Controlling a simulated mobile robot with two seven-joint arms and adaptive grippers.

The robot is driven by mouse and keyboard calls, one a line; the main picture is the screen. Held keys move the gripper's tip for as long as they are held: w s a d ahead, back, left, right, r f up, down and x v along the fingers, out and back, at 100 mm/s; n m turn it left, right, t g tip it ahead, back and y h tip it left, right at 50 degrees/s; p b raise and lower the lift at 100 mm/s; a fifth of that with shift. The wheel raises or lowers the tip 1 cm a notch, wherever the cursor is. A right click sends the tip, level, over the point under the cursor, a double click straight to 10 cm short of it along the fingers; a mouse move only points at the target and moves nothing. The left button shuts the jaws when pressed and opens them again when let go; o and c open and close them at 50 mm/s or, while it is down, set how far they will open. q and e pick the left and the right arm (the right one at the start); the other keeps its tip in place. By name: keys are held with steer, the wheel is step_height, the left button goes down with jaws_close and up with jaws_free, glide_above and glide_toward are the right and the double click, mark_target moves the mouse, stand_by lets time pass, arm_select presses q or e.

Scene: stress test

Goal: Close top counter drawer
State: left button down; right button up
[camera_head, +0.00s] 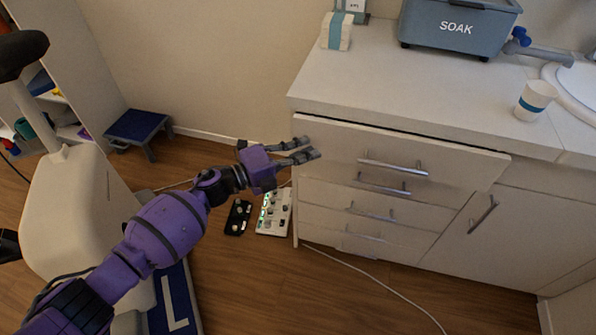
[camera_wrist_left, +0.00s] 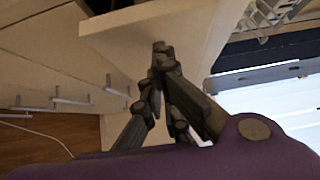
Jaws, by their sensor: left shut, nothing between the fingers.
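The top counter drawer (camera_head: 335,146) is under the white countertop in the head view. Its front stands out from the cabinet, with a dark gap along its top edge, so it is partly open. Its metal handle (camera_head: 393,167) is right of my gripper. My left gripper (camera_head: 312,148) is shut and empty beside the left end of the drawer front; whether it touches is unclear. In the left wrist view, the closed fingers (camera_wrist_left: 160,52) point toward a pale panel (camera_wrist_left: 130,35), which seems to be the drawer front. My right gripper is not in view.
Lower drawers (camera_head: 370,211) and a cabinet door (camera_head: 483,225) look shut. A grey SOAK basin (camera_head: 455,28) and paper cup (camera_head: 534,101) stand on the counter (camera_head: 420,85). Small devices (camera_head: 274,212) and a cable lie on the floor. A blue step stool (camera_head: 136,126) stands by the wall.

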arm_select(q)
steer(key=w+b, duration=0.1)
steer(key=w, duration=0.1)
steer(key=w+d+b, duration=0.1)
steer(key=w, duration=0.1)
steer(key=shift+w+d, duration=0.15)
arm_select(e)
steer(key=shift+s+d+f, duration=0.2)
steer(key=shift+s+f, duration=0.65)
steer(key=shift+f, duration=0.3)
arm_select(q)
steer(key=shift+w+r, duration=0.1)
